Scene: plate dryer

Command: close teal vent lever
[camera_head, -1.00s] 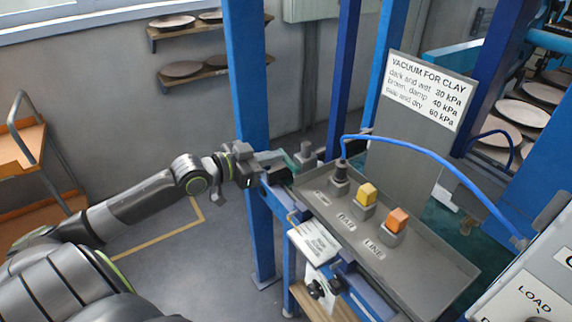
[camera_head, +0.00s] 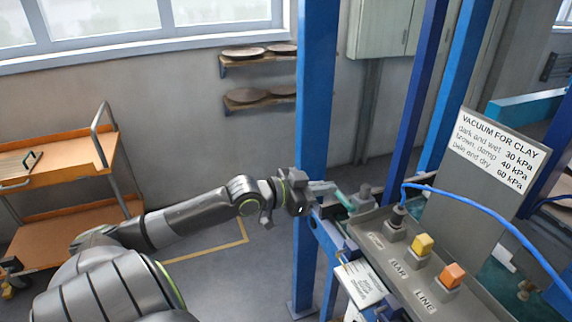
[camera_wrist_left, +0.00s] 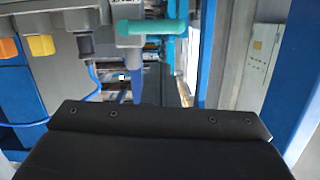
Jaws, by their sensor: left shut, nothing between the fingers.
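The teal vent lever (camera_head: 346,203) sits at the far left end of the grey control panel, beside a grey valve block. In the left wrist view the teal lever (camera_wrist_left: 152,27) lies crosswise at the top, in front of a grey block. My left gripper (camera_head: 326,194) is shut with nothing between its fingers, close to the lever; it partly hides the lever in the head view. Whether they touch cannot be told. The dark gripper body (camera_wrist_left: 160,115) fills the bottom of the wrist view. My right gripper is not in view.
The panel carries a black plug with a blue hose (camera_head: 470,204), a yellow knob (camera_head: 422,243) and an orange knob (camera_head: 453,274). A blue post (camera_head: 316,120) stands right behind my left wrist. A vacuum sign (camera_head: 497,150) rises behind the panel. An orange cart (camera_head: 60,165) stands left.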

